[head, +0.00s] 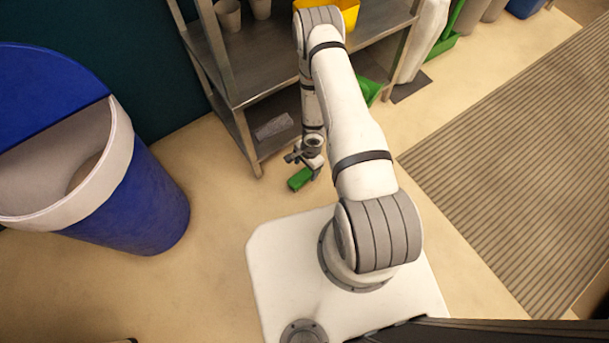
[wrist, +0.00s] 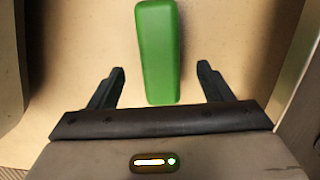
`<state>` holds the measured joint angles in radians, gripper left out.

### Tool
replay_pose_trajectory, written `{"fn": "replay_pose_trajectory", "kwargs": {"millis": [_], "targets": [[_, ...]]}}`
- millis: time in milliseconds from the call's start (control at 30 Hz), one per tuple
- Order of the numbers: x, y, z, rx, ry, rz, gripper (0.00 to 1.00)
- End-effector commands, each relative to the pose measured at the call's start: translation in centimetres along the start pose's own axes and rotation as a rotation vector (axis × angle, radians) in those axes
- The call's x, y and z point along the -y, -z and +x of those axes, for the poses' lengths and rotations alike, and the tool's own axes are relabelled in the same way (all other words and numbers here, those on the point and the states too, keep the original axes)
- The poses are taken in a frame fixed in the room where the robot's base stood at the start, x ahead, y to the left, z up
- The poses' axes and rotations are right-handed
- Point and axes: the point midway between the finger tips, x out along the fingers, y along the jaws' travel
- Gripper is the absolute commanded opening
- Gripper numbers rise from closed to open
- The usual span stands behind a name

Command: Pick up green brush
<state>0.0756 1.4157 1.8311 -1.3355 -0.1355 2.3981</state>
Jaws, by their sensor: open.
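The green brush (head: 300,179) shows in the head view as a small green block low by the floor, in front of the metal shelf. In the wrist view the green brush (wrist: 158,52) is a long rounded green block, upright in the picture, its near end between the fingertips. My gripper (wrist: 160,75) is open, with one dark finger on each side of the brush and a gap on both sides. In the head view my gripper (head: 308,160) is right above the brush. I cannot tell the exact height between them.
A metal shelf (head: 236,92) with cups and a yellow bin (head: 350,14) stands behind the brush. A blue barrel (head: 150,205) with a white rim is at the left. A ridged grey mat (head: 510,150) lies at the right. The floor left of the brush is clear.

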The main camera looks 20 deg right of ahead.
Motion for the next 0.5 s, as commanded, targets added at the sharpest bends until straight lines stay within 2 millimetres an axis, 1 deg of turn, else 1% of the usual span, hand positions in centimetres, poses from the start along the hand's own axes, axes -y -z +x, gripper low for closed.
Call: {"fn": "replay_pose_trajectory", "kwargs": {"millis": [33,300,400,500], "targets": [[0.0,0.1,0.8,0.000,0.001,0.003,0.73],[-0.1,0.2,4.2,0.000,0.001,0.009,0.73],[-0.2,0.2,5.0,0.000,0.001,0.009,0.73],[-0.2,0.2,5.2,-0.001,0.002,0.010,0.73]]}}
